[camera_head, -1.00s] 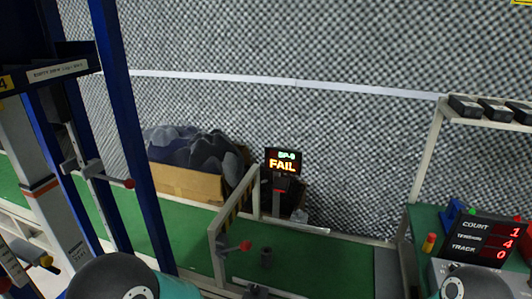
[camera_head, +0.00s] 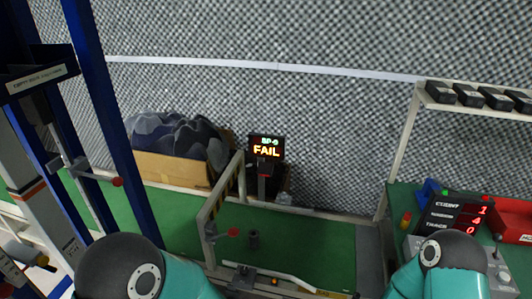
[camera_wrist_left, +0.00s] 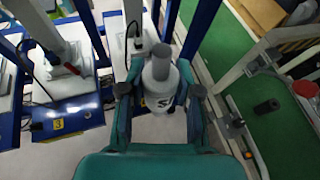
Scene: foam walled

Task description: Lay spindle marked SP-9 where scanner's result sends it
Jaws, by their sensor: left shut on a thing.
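In the left wrist view my left gripper (camera_wrist_left: 160,92) is shut on a grey-and-white spindle (camera_wrist_left: 160,72), held between its two fingers. Dark letters starting with S show on its side; the rest of the mark is hidden. Pale floor lies below it. Neither gripper shows in the head view, only my arm links. My right gripper is out of view.
A blue-posted rack (camera_head: 105,110) stands at left. At right are a count display (camera_head: 455,214) and a red bin (camera_head: 514,217).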

